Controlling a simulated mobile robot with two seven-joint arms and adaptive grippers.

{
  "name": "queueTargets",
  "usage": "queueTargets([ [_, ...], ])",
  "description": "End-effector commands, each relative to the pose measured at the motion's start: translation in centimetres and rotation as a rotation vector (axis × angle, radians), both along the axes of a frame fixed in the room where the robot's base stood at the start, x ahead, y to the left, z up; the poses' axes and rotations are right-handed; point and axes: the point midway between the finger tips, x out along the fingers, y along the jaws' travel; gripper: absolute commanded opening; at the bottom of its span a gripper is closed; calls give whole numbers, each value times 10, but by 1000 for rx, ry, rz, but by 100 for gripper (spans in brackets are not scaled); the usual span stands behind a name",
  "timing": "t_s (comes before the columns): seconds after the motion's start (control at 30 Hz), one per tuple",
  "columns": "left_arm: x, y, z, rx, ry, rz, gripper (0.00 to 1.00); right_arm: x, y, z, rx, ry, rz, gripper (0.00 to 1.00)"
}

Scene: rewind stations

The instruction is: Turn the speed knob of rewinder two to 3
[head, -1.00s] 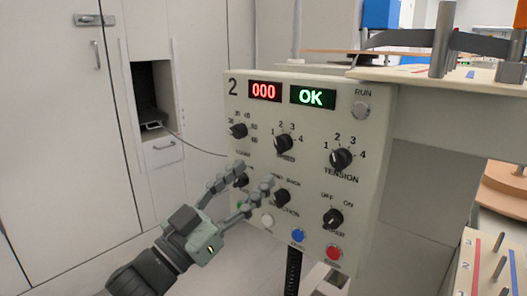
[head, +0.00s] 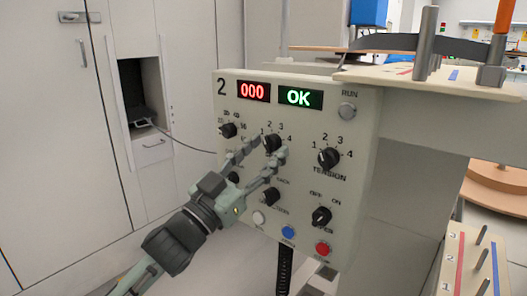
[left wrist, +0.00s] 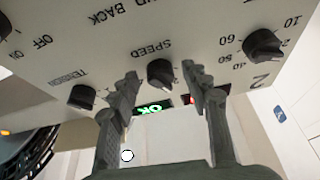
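The panel of rewinder two (head: 300,110), marked 2, faces me with several black knobs. The speed knob (head: 271,143) sits below the displays, with numbers 1 to 4 around it. My left gripper (head: 268,148) is open, its two fingers at either side of this knob. In the left wrist view, where the panel appears upside down, the speed knob (left wrist: 161,73) lies between the open fingertips of my left gripper (left wrist: 161,78), with gaps on both sides. The fingers hide the word SPEED in the head view. I cannot read the knob's setting surely. My right gripper is not in view.
The tension knob (head: 328,158) is to the right, and another knob (head: 271,197) is just below my fingers. The red display (head: 254,92) reads 000 and the green one (head: 299,97) reads OK. A white cabinet (head: 60,150) stands at the left.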

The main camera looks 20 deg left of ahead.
Motion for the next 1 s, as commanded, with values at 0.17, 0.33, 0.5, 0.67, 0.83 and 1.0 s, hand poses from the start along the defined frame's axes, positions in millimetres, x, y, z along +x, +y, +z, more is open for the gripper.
queueTargets([
  [0.17, 0, 0, 0, 0, 0, 0, 22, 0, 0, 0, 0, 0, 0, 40],
  [0.33, 0, 0, 0, 0, 0, 0, 1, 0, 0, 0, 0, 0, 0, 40],
  [0.5, 0, 0, 0, 6, -2, 0, 0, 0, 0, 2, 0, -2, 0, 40],
  [0.67, 0, 1, 1, 44, -15, 0, 0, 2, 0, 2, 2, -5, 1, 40],
  [0.83, 1, 2, 2, 134, -46, 1, 0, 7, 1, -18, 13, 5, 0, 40],
  [1.0, 1, 4, 3, 265, -92, 1, 0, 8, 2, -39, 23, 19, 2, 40],
])
